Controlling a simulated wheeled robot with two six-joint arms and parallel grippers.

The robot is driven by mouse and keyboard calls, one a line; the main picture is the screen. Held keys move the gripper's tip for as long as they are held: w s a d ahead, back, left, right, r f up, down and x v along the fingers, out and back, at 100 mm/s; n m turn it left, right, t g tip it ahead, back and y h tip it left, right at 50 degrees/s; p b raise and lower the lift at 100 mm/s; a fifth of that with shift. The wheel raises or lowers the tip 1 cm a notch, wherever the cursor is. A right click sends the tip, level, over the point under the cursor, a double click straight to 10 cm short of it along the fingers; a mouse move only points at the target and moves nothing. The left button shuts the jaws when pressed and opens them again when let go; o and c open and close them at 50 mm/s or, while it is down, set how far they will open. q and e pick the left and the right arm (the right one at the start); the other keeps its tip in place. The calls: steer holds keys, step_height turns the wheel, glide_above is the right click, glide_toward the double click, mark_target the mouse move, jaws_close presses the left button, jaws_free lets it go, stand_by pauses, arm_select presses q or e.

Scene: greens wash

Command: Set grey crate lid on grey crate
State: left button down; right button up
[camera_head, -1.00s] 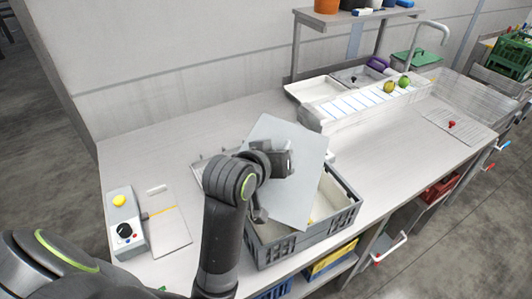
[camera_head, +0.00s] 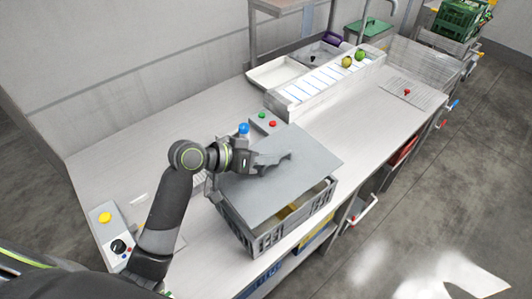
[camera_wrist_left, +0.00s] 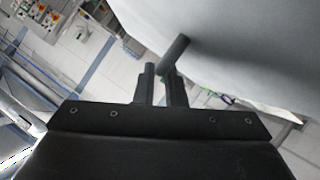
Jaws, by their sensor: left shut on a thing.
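The grey crate lid (camera_head: 290,172) is a flat grey panel lying over the top of the grey crate (camera_head: 268,237), turned a little against it. A gap shows at the crate's right front side, where yellow contents are visible; I cannot tell whether the lid touches the rim. My left gripper (camera_head: 275,160) is shut on the lid, reaching in from the left. In the left wrist view the fingers (camera_wrist_left: 163,82) meet at the lid's handle bar (camera_wrist_left: 174,55), with the lid's pale face (camera_wrist_left: 245,45) at upper right. My right gripper is not in view.
A control box with a yellow button (camera_head: 105,218) stands at the left front. A button box (camera_head: 264,122) and a blue-capped thing (camera_head: 243,129) are behind the lid. A white tray (camera_head: 278,72) and a rack with green fruit are farther back.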

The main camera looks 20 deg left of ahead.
mark_target(267, 172)
arm_select(q)
steer(key=shift+d, duration=0.1)
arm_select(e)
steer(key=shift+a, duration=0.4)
